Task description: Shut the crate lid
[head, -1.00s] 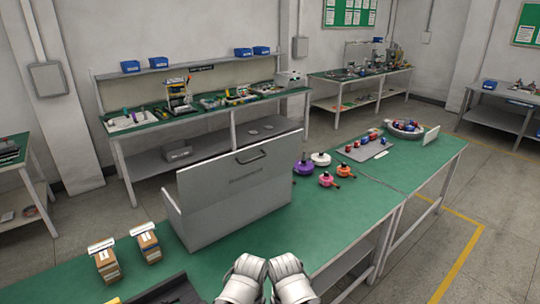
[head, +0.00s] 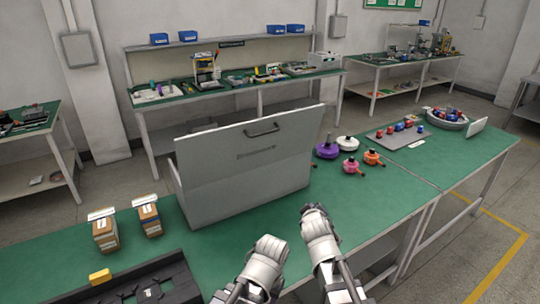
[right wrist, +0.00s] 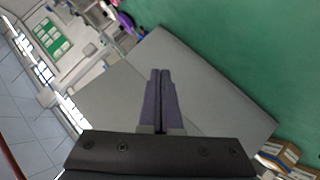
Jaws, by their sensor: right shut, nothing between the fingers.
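A grey crate (head: 245,195) stands on the green bench in the head view. Its lid (head: 215,150) is raised upright, with a dark handle (head: 262,131) near the top edge. My right gripper (right wrist: 160,72) is shut and empty in the right wrist view, with grey crate panels (right wrist: 205,85) beyond its fingertips. In the head view the right arm's end is in front of the crate's right side, apart from it. My left gripper (head: 270,242) is low in front of the crate, and its fingers are hidden by the wrist.
Several coloured hub motors (head: 350,166) sit right of the crate. A grey tray (head: 397,138) and a round bowl (head: 446,123) lie farther right. Two cartons (head: 105,233) and a black tray (head: 140,285) are at left.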

